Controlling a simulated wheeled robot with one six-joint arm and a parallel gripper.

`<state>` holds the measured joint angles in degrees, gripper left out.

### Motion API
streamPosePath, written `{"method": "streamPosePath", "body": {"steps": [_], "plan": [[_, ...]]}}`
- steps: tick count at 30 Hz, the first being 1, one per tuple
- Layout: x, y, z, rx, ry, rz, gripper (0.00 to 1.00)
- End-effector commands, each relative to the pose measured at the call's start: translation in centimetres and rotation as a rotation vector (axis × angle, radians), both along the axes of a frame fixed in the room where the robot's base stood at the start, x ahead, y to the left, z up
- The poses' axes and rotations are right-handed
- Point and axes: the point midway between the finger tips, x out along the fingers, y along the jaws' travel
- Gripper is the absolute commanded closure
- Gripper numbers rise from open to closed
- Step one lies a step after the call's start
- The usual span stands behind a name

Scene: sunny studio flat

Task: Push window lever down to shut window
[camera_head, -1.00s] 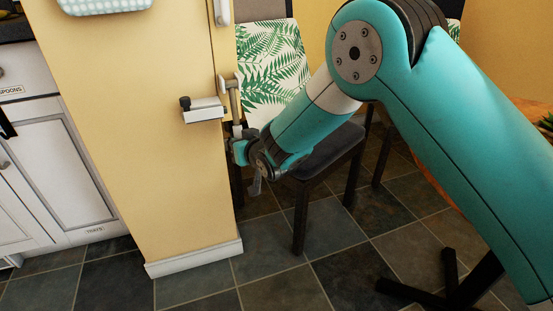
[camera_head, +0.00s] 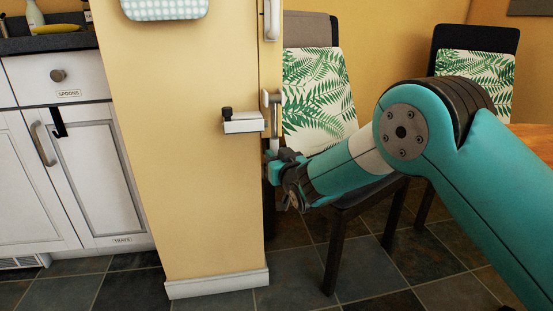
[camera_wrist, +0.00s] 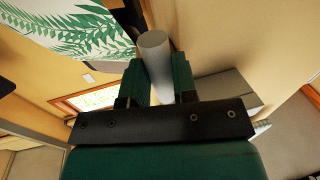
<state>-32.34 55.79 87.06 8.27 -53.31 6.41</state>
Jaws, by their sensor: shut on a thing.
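A grey metal lever (camera_head: 275,103) hangs down along the right edge of the yellow wall section in the head view. My gripper (camera_head: 275,160) is at its lower end, with the fingers small and partly merged with the lever there. In the wrist view, a smooth grey cylinder (camera_wrist: 154,44), which looks like the lever's bar, stands between the two green fingers of my gripper (camera_wrist: 160,75). They are shut on it. The window itself cannot be made out in the head view.
A white bracket with a dark knob (camera_head: 243,124) sticks out of the wall just left of the lever. Another metal handle (camera_head: 271,20) is above. A chair with a leaf-patterned back (camera_head: 312,90) stands close behind my gripper. White cabinets (camera_head: 95,165) are at the left.

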Motion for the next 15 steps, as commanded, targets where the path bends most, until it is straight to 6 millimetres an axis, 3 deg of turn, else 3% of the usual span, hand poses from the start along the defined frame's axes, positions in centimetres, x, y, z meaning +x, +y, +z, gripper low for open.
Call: {"method": "streamPosePath", "body": {"steps": [3, 4, 7, 15], "plan": [[0.22, -0.03, 0.32, 0.001, -0.008, -0.003, 1.0], [0.22, -0.03, 0.33, 0.001, -0.008, -0.003, 0.69], [0.19, -0.06, 0.3, 0.001, -0.006, -0.003, 0.49], [0.11, -0.22, 0.19, 0.001, -0.003, -0.004, 0.49]]}}
